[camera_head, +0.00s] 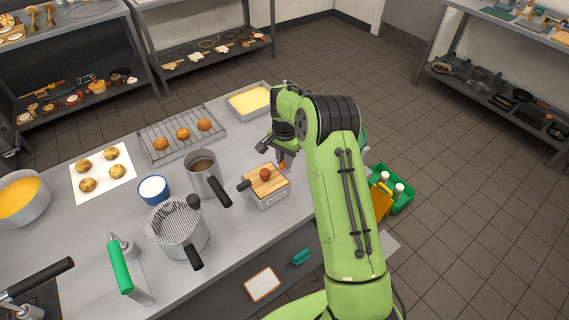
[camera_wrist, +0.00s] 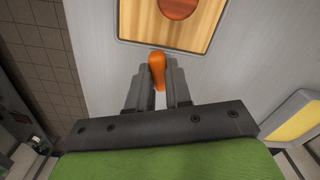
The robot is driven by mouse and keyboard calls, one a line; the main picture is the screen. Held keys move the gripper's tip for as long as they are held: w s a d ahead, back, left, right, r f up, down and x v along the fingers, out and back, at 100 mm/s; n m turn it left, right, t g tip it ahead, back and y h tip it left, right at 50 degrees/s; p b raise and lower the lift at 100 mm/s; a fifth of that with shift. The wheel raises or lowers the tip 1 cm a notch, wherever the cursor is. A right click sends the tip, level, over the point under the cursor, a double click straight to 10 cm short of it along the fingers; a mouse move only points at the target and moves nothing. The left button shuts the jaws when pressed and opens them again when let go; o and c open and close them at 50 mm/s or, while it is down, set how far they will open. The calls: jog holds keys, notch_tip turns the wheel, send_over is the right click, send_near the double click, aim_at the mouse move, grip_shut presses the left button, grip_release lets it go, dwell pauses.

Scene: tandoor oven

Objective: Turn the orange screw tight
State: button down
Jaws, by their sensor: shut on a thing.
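My gripper (camera_wrist: 156,88) is shut on the orange screw (camera_wrist: 157,71), whose rounded orange end shows between the two grey fingers in the wrist view. The screw's far end is hidden by the fingers. In the head view the screw (camera_head: 282,165) is a small orange spot under my gripper, at the right side of a box with a wooden top (camera_head: 265,181). That top carries a round reddish-brown knob (camera_head: 265,174), and it also shows at the top of the wrist view (camera_wrist: 205,35). I cannot tell how far the screw is in.
On the steel table, a pot of brown liquid (camera_head: 203,166), a blue cup (camera_head: 153,190) and a strainer pot (camera_head: 178,229) stand left of the box. A wire rack (camera_head: 159,154) and a yellow-filled tray (camera_head: 249,100) lie behind. A green crate (camera_head: 402,202) is on the floor at right.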

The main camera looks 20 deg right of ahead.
jog(key=m, duration=0.3)
jog(key=shift+f+b, duration=0.2)
jog(key=shift+b, duration=0.2)
jog(key=c, duration=1.1)
grip_release()
jog(key=shift+r, duration=0.2)
notch_tip(320, 180, up, 7)
jog(key=p, duration=0.5)
jog(key=shift+r+p, duration=0.2)
jog(key=shift+p, duration=0.15)
jog(key=shift+f, duration=0.15)
